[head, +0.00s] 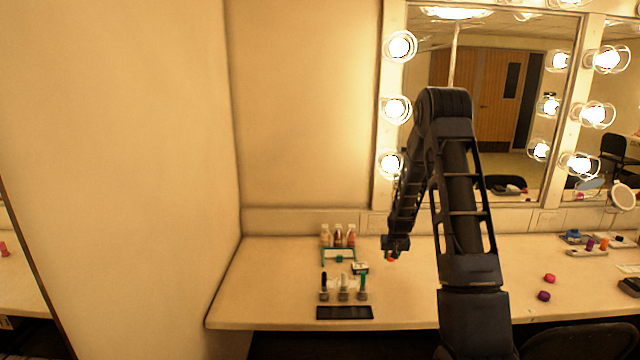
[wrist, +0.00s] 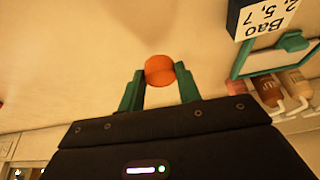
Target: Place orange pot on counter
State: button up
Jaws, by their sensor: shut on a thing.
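A small round orange pot (wrist: 159,70) is between the green fingertips of my gripper (wrist: 160,88) in the wrist view. My gripper is shut on it. In the head view my gripper (head: 393,252) hangs over the counter (head: 420,310), right of the bottles, with a bit of the orange pot (head: 391,259) showing below it. I cannot tell whether the pot touches the counter.
Small bottles (head: 338,236) stand at the back left, with a green-framed holder (head: 338,256), several small upright items (head: 343,290) and a dark flat tray (head: 344,313) in front. Lit mirrors line the wall.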

jog(key=shift+s+a+n, duration=0.25)
jog(key=shift+a+n, duration=0.05)
jog(key=shift+a, duration=0.6)
jog(key=w+d+r+m+h, duration=0.1)
jog(key=w+d+r+m, duration=0.1)
jog(key=d, duration=0.6)
jog(key=w+d+r+m, duration=0.1)
jog(key=d, duration=0.6)
notch_tip(320, 180, up, 12)
jog(key=m+g+h, duration=0.3)
jog(key=m, duration=0.7)
send_over(522, 276)
jog(key=a, duration=0.1)
notch_tip(522, 276, down, 19)
jog(key=shift+s+f, duration=0.1)
jog(key=shift+s, duration=0.05)
jog(key=shift+f, duration=0.1)
jog(key=o, duration=0.9)
jog(key=shift+o, duration=0.2)
